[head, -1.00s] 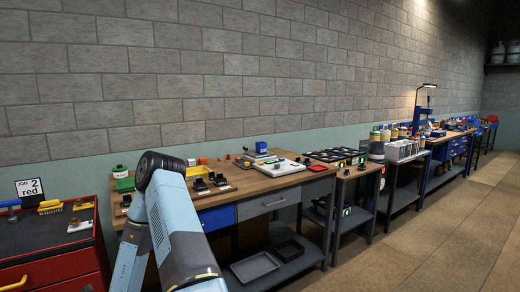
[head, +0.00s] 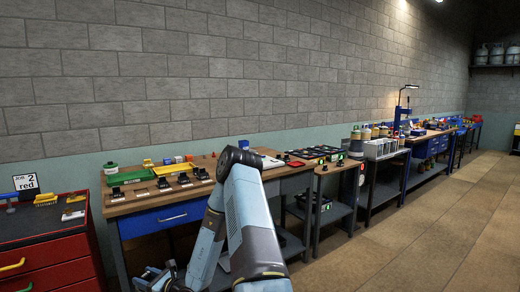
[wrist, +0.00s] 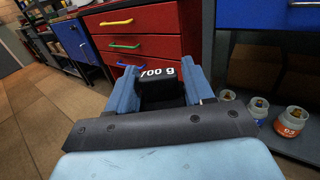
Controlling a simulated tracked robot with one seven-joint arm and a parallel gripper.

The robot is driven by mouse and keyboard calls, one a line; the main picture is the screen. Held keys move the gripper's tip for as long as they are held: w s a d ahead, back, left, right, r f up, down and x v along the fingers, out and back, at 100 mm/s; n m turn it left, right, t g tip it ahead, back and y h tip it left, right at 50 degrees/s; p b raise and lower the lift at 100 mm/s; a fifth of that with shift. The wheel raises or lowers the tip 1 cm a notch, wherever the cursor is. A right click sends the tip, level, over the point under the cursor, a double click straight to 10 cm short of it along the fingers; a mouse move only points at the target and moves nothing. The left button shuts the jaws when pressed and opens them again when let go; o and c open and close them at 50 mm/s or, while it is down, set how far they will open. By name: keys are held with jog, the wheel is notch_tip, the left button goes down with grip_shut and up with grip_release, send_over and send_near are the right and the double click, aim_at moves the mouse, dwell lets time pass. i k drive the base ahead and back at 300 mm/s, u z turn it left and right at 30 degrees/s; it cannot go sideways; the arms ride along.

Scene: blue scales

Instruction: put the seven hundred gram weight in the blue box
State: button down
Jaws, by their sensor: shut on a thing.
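My gripper (wrist: 158,68) is shut on a black block-shaped weight (wrist: 158,92) marked "700 g" in white. In the wrist view the weight sits between the two blue fingers, its label facing the camera, with a red drawer cabinet behind. In the head view my gripper (head: 160,279) is low at the left, in front of the workbench and below its blue drawer; the weight cannot be made out there. I cannot pick out a blue box with certainty in either view.
The workbench (head: 150,205) holds a green tray (head: 131,177), a yellow tray (head: 168,170) and several black items. A red cabinet (head: 45,260) stands left. In the wrist view, jars (wrist: 291,121) stand on a low shelf at right. Open floor (head: 420,235) lies to the right.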

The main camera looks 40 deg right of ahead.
aim_at(244, 145)
jog(key=z, duration=0.5)
jog(key=k, duration=0.55)
jog(key=z, duration=0.35)
jog(key=i, duration=0.85)
jog(key=z, duration=0.6)
jog(key=i, duration=1)
jog(key=u, duration=0.45)
